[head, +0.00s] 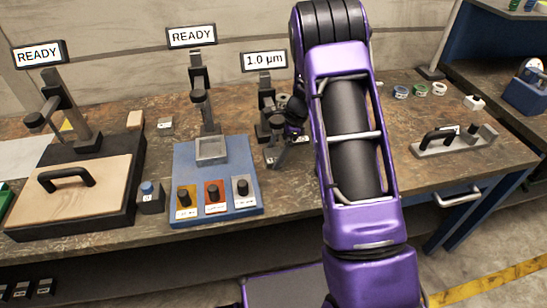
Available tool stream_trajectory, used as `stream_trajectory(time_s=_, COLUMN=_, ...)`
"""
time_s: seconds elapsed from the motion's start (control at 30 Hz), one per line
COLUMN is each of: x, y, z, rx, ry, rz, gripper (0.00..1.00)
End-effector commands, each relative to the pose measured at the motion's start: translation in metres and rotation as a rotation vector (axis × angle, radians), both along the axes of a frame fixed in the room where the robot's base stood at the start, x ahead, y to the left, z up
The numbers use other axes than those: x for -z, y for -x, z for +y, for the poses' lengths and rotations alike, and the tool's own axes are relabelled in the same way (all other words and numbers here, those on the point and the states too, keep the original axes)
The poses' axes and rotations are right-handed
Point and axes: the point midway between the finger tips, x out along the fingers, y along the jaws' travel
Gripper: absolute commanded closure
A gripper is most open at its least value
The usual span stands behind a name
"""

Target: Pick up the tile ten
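I cannot read the number ten on any piece in the head view. A small pale tile with dark marks (165,125) lies on the bench near the back left. Three small pieces with dark knobs stand in a row on the blue base: yellow (185,203), orange (213,197) and grey-white (242,190). Each has a white label too small to read. My purple arm fills the middle right of the view. Dark parts (290,118) show at its left edge by the "1.0 µm" stand; I cannot make out the fingers or anything between them.
A black-framed board (95,190) with a handle stands at left. Upright stands with "READY" signs (191,36) rise behind. A grey handled fixture (455,143), small coloured round pieces (419,89) and a white block (474,102) are at right. Bench (425,175) is clear before the fixture.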

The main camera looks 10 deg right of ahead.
Motion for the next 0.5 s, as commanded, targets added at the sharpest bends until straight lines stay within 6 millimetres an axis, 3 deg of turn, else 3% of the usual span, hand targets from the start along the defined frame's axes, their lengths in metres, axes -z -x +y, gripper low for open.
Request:
stream_trajectory(time_s=0.07, x=-0.0002, y=0.0000, z=-0.0001, rx=0.000, ry=0.000, rz=0.000, gripper=0.18)
stream_trajectory(time_s=0.5, x=-0.0006, y=-0.0001, z=-0.0002, rx=0.000, ry=0.000, rz=0.000, gripper=0.97)
